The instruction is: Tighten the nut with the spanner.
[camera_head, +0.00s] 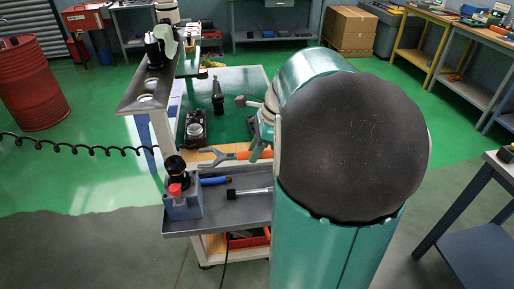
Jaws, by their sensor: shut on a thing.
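A spanner with a grey open jaw (211,158) and an orange handle (250,155) shows left of my large teal arm link. Its jaw points left, and its handle runs right toward the arm. It appears over the cart's edge, but I cannot tell whether it touches anything. My gripper is hidden, so its hold on the spanner does not show. I cannot make out the nut. A grey-blue block (183,207) with a black knob and a red knob stands on the cart's grey tray (225,211).
A blue-handled tool (214,181) and a black-and-silver tool (250,191) lie on the tray. A red drum (32,85) stands left; a coiled cable (75,148) crosses there. Green floor is open at left.

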